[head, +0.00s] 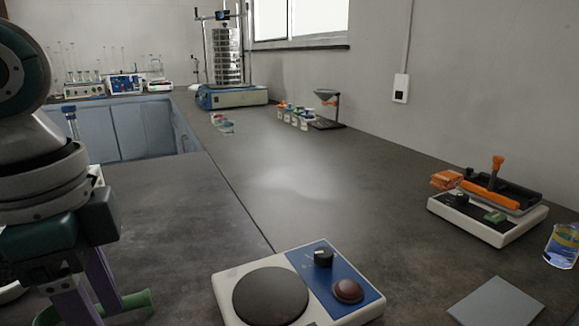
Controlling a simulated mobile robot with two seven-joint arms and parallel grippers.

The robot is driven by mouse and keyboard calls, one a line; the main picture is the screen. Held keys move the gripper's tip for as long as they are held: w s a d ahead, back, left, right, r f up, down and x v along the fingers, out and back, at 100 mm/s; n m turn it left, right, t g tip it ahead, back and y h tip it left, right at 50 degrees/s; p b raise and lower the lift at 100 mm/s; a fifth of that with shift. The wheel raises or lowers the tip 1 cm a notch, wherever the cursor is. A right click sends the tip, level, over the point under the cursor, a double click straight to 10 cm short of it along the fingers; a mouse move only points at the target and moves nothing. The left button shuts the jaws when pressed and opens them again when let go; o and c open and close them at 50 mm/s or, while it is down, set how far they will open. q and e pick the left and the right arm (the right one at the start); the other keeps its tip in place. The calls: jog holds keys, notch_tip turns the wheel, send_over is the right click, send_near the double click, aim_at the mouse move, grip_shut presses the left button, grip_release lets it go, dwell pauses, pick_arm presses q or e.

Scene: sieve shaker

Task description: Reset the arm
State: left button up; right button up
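My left arm comes in along the left edge. Its gripper (92,297) points down over the near left bench, with two purple fingers standing apart. Their lowest ends are partly cut off by the frame. A green rounded piece (137,301) shows beside the fingers; I cannot tell whether it belongs to the gripper or lies on the bench. I see nothing clearly held. My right arm and gripper are out of view.
A hotplate (340,307) stands at front centre, with a grey plate (495,303), a labelled beaker (562,246) and an orange-black device (480,228) to its right. A sieve shaker (231,97) stands far back. The middle bench (300,190) is clear.

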pick_arm(q)
jog(key=s+d+r+n+t+h+p, duration=0.2)
jog(key=s+d+r+n+h+p, duration=0.15)
jog(key=s+d+p, duration=0.4)
jog(key=s+a+r+n+t+y+p, duration=0.1)
jog(key=s+a+r+n+y+p, duration=0.3)
jog(key=s+a+r+n+p, duration=0.35)
notch_tip(320, 180, up, 36)
jog(key=m+p, duration=0.1)
jog(key=p, duration=3.5)
jog(key=shift+d+f, duration=0.15)
jog(key=shift+d, duration=0.2)
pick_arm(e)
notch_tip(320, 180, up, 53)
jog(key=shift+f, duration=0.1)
